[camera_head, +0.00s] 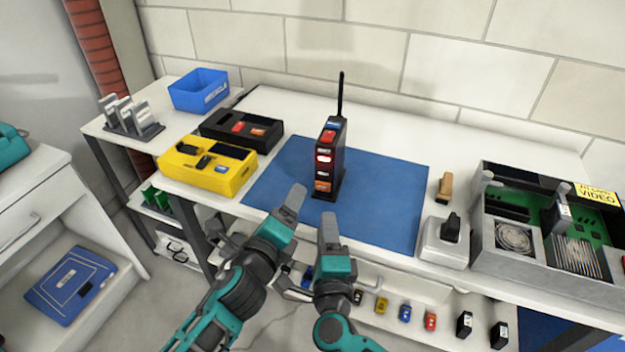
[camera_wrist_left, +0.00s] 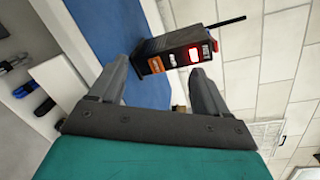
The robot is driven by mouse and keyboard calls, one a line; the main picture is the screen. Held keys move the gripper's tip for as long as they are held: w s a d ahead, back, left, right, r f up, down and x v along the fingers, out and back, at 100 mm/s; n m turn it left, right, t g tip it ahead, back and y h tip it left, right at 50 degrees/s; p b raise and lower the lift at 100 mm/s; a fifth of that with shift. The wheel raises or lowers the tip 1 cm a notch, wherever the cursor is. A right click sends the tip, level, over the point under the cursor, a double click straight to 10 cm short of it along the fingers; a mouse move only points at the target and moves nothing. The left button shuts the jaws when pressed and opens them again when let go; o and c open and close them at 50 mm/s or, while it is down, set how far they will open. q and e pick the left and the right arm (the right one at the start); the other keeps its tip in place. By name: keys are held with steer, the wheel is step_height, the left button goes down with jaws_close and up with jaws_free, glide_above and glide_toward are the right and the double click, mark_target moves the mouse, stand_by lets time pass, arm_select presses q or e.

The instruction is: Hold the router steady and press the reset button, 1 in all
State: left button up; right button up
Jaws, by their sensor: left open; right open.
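The router (camera_head: 327,160) is a black upright box with a tall antenna, standing on the blue mat (camera_head: 385,200). Its front shows red, white and orange patches, one glowing red; I cannot tell which is the reset button. My left gripper (camera_head: 253,204) is open and empty, in front of the router and to its left. In the left wrist view the router (camera_wrist_left: 172,45) appears sideways, beyond the open fingers (camera_wrist_left: 160,85) and apart from them. My right gripper (camera_head: 302,249) is open and empty, low in front of the router near the table's front edge.
A yellow box (camera_head: 207,180), a black tray (camera_head: 241,145) and a blue bin (camera_head: 199,100) lie left. A white block with a black plug (camera_head: 441,255) and a grey electronics case (camera_head: 548,272) stand right. The mat around the router is clear.

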mark_target(330, 142)
arm_select(q)
steer(key=w+d+r+m+t, duration=0.2)
steer(key=w+d+r+m, duration=0.25)
steer(key=m, duration=0.75)
steer(key=shift+h, duration=0.3)
steer(key=x, duration=0.7)
steer(key=d+x, duration=0.1)
steer(key=x, duration=0.3)
steer(key=shift+w+f, duration=0.2)
steer(key=c, duration=1.3)
arm_select(e)
jaws_close()
